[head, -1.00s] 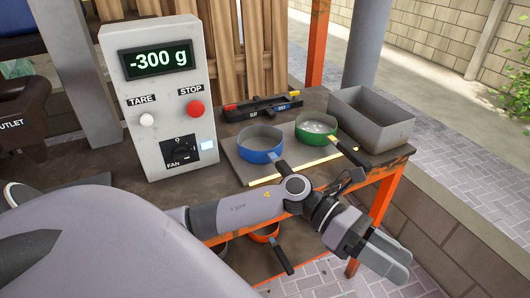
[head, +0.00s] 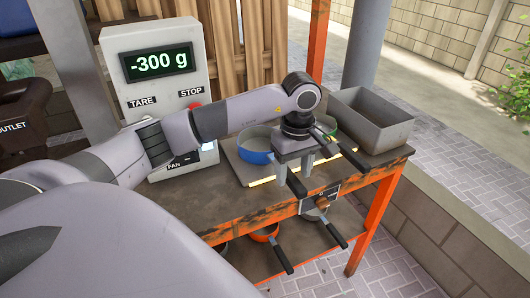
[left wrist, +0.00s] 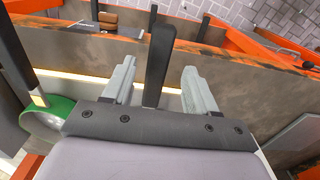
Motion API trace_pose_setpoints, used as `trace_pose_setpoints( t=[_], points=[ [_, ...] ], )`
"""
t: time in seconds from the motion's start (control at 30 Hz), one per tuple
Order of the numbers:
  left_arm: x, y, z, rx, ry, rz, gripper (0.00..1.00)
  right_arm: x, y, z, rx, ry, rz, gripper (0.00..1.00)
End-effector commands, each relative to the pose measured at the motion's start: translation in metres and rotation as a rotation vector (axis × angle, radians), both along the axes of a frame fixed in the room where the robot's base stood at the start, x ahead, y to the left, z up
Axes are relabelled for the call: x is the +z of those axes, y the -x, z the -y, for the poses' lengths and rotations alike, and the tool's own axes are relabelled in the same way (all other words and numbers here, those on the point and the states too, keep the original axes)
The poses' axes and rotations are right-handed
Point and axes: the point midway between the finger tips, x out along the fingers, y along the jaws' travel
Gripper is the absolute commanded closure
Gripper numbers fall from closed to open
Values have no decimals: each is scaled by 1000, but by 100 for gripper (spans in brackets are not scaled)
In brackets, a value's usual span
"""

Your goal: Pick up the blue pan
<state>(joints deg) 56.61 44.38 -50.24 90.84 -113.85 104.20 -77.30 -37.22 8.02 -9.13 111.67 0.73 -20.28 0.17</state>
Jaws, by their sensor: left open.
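The blue pan (head: 256,152) sits on a grey plate on the workbench, its right side hidden behind my left gripper. Its black handle (head: 297,186) sticks out past the bench's front edge. My left gripper (head: 294,170) points down over the handle side of the pan. In the left wrist view, the open fingers (left wrist: 158,70) stand on either side of a black handle (left wrist: 157,50), with gaps on both sides. The pan's blue bowl is not visible there. My right gripper is not in view.
A green pan (left wrist: 45,121) is close beside my left gripper. A grey metal bin (head: 371,125) stands at the bench's right end. A control box (head: 160,70) reading -300 g stands to the left. An orange pan (head: 264,234) and another pan are on the lower shelf.

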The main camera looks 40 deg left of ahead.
Motion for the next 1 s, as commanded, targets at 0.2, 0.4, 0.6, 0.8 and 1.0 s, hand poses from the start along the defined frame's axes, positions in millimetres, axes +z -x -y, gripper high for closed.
trace_pose_setpoints(
  t=[0.2, 0.4, 0.6, 0.8, 1.0],
  points=[
    [-32, -3, -1, 0, 3, -4, 43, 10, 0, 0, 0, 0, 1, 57],
    [-44, -3, -1, 0, 2, 0, 43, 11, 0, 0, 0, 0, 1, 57],
    [-43, -3, -1, 0, 2, 0, 56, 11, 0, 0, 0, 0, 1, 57],
    [-42, -4, -1, 0, 2, 2, 100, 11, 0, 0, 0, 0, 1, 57],
    [-42, -4, -1, 0, 2, 2, 100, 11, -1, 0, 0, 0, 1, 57]
  ],
)
